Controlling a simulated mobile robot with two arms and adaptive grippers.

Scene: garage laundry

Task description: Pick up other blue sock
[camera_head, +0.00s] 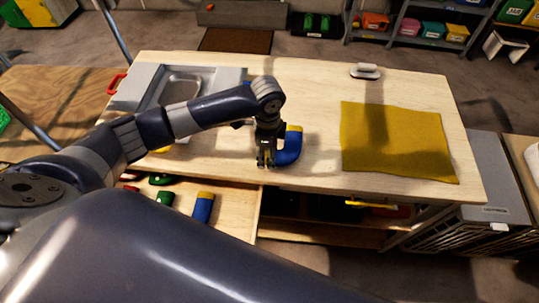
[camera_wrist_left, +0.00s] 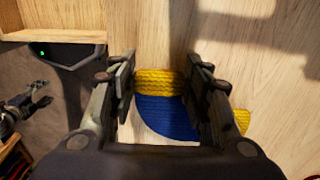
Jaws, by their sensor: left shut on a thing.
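A blue sock with yellow ends (camera_head: 288,150) lies on the wooden table top. My left gripper (camera_head: 266,160) is at its left part, pointing down. The finger on the right hides part of the sock. A second blue sock with a yellow cuff (camera_head: 203,208) lies in the open drawer below the table edge. A dark gripper-like part, perhaps my right gripper (camera_wrist_left: 24,106), shows small at the left of the wrist view.
The open drawer (camera_head: 246,212) also holds a green sock (camera_head: 166,201) and red and green items. A mustard cloth (camera_head: 395,142) lies on the table's right half. A grey sink (camera_head: 182,87) is at the left. The table between gripper and cloth is clear.

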